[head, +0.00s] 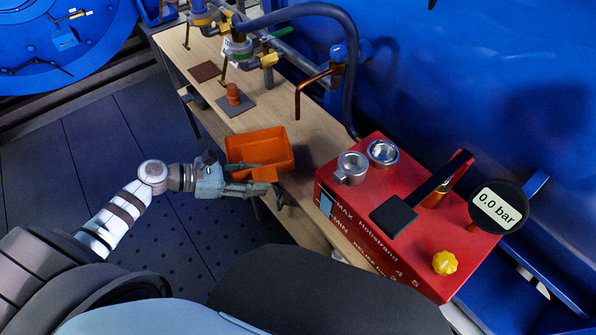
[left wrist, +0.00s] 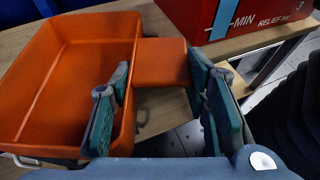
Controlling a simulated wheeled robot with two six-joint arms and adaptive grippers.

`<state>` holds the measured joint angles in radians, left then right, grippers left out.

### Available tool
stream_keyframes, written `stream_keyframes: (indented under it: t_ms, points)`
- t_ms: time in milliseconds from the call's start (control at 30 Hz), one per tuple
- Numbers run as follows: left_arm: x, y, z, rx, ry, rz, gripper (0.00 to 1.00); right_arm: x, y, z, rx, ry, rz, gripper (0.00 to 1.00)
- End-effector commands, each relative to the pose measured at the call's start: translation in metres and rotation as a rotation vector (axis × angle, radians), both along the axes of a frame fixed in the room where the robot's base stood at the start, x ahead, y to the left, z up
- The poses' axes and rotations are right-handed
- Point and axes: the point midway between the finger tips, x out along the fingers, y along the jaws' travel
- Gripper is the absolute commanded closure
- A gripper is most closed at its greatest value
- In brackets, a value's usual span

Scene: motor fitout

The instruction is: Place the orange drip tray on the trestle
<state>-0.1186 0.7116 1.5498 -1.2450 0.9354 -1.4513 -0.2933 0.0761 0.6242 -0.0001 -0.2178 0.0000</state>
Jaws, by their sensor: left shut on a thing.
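The orange drip tray (head: 258,150) is an open rectangular box at the near-left edge of the wooden trestle top (head: 298,160). Its open side faces up. My left gripper (head: 260,182) reaches it from the left and is shut on its short orange tab. In the left wrist view my left gripper (left wrist: 158,72) has one finger at the wall of the tray (left wrist: 70,75) and the other past the tab. The wood (left wrist: 170,112) shows beneath the tab. I cannot tell whether the tray's underside touches the wood. My right gripper is not in view.
A red pump box (head: 360,205) with a gauge (head: 497,206) stands right of the tray. A grey pad (head: 240,106) with an orange-brown part lies beyond it, then a brown pad (head: 206,71). Blue machinery stands behind.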

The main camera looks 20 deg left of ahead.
Motion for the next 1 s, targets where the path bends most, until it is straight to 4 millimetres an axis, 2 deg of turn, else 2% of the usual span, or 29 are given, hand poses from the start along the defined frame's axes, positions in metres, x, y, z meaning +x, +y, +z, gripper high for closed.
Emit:
stream_keyframes:
  t_ms: [33,100,200,300,367,567,833,867,967,1000]
  points:
    - [0.014,-0.018,0.006,-0.01,-0.009,0.001,1.0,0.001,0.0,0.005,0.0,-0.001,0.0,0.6]
    - [0.031,-0.041,0.007,-0.011,-0.007,0.0,1.0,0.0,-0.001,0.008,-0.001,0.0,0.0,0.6]
    - [0.051,-0.068,0.006,-0.008,-0.002,0.0,1.0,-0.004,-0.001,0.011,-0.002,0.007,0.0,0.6]
    - [0.063,-0.083,0.003,-0.005,-0.001,0.0,1.0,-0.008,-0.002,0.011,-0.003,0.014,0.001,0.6]
    - [0.065,-0.087,0.001,-0.002,0.001,0.0,1.0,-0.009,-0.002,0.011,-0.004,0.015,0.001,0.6]
    - [0.066,-0.088,-0.033,0.0,0.004,0.0,1.0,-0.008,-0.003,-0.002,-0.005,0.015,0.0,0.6]
    - [0.066,-0.088,-0.035,0.001,0.002,-0.001,1.0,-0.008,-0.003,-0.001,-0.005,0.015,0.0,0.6]
    - [0.066,-0.088,-0.035,0.001,0.002,-0.001,0.54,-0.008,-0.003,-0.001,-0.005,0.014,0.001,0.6]
    - [0.066,-0.088,-0.035,0.001,0.002,-0.001,0.38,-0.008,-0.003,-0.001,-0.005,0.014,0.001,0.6]
    - [0.066,-0.088,-0.035,0.001,0.002,-0.001,0.37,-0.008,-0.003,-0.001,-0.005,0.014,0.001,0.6]
